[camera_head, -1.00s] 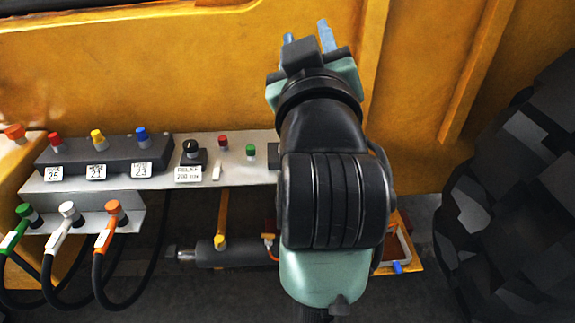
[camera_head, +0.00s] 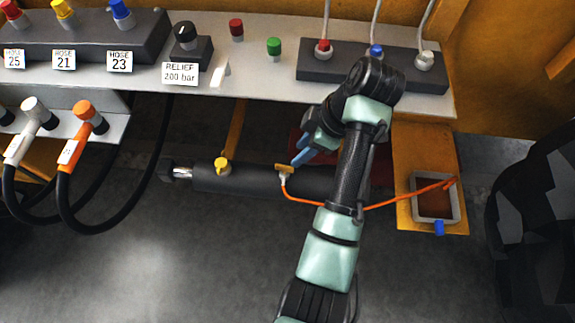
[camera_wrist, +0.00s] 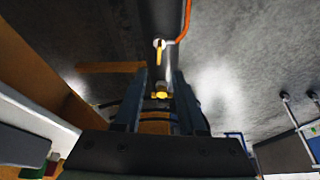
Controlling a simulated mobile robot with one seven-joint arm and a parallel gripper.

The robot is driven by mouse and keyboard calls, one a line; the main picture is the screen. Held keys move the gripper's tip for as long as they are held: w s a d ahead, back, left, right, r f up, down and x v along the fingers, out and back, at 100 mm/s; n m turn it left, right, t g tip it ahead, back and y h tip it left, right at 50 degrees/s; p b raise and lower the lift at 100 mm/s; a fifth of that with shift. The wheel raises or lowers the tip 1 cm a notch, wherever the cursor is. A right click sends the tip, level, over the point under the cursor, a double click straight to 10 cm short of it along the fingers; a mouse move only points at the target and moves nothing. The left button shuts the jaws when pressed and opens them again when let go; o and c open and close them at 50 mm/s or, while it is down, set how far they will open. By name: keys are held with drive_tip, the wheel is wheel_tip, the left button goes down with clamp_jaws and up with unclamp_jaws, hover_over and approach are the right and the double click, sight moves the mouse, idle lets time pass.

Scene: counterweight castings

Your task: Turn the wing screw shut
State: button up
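A yellow winged screw (camera_head: 222,167) stands on top of the dark cylinder (camera_head: 240,180) near its rod end. A second yellow piece (camera_head: 284,168) sits on a pale fitting with the orange hose. A blue winged piece (camera_head: 439,228) is on the front of a small box. Which one the task means is not marked. My gripper (camera_head: 299,157) is open and empty, close to the right of the hose fitting. In the wrist view the yellow winged screw (camera_wrist: 161,95) appears between the open fingers (camera_wrist: 160,78), and the pale fitting (camera_wrist: 159,47) beyond; their distance is unclear.
A grey shelf (camera_head: 260,82) with hose couplings, knobs and a dark block (camera_head: 375,66) overhangs behind the cylinder. The orange hose (camera_head: 400,200) passes behind my arm to the open box (camera_head: 435,217). A large black tyre (camera_head: 530,200) stands right. The floor in front is clear.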

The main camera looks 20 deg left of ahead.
sight(285, 166)
drive_tip(key=x, duration=0.8)
drive_tip(key=shift+w+f+b, duration=0.1)
drive_tip(key=shift+f+b, duration=0.2)
drive_tip(key=shift+b, duration=0.1)
clamp_jaws()
